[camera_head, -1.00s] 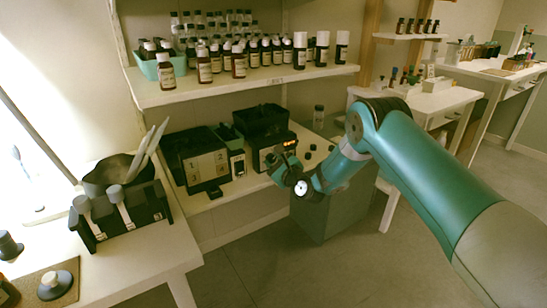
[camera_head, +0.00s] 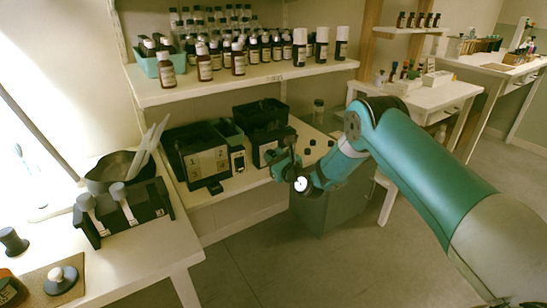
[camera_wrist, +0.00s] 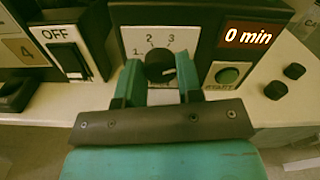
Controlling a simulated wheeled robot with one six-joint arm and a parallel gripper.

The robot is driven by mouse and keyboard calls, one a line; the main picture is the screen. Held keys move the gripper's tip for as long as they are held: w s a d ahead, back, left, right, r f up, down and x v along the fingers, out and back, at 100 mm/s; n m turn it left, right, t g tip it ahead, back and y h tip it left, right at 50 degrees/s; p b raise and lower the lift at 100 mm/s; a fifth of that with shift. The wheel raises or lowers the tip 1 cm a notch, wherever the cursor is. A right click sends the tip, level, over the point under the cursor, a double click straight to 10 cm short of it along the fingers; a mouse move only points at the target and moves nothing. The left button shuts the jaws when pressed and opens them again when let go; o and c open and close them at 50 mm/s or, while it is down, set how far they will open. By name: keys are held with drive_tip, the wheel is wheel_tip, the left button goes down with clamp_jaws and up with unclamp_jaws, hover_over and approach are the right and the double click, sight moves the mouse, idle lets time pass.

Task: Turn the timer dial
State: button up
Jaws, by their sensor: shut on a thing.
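The black timer dial (camera_wrist: 159,67) sits on a white plate numbered 1, 2 and 3 in the wrist view. My gripper (camera_wrist: 159,80) has its two teal fingers on either side of the dial, shut on it. The orange display (camera_wrist: 248,36) beside it reads "0 min". A green START button (camera_wrist: 228,75) is below the display. In the head view my gripper (camera_head: 287,155) is at the front of the timer box (camera_head: 262,148) and hides the dial and display.
An OFF switch (camera_wrist: 69,58) is left of the dial. Two black caps (camera_wrist: 284,82) lie on the shelf to the right. A numbered black box (camera_head: 205,157) stands to the left, and bottles line the shelf above.

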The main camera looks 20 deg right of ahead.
drive_tip(key=shift+f, duration=0.1)
drive_tip(key=o, duration=0.9)
drive_tip(key=b+v, duration=1.7)
drive_tip(key=b, duration=0.1)
drive_tip(key=shift+s+d+b, duration=0.1)
drive_tip(key=shift+s+b, duration=0.15)
drive_tip(key=shift+b, duration=0.05)
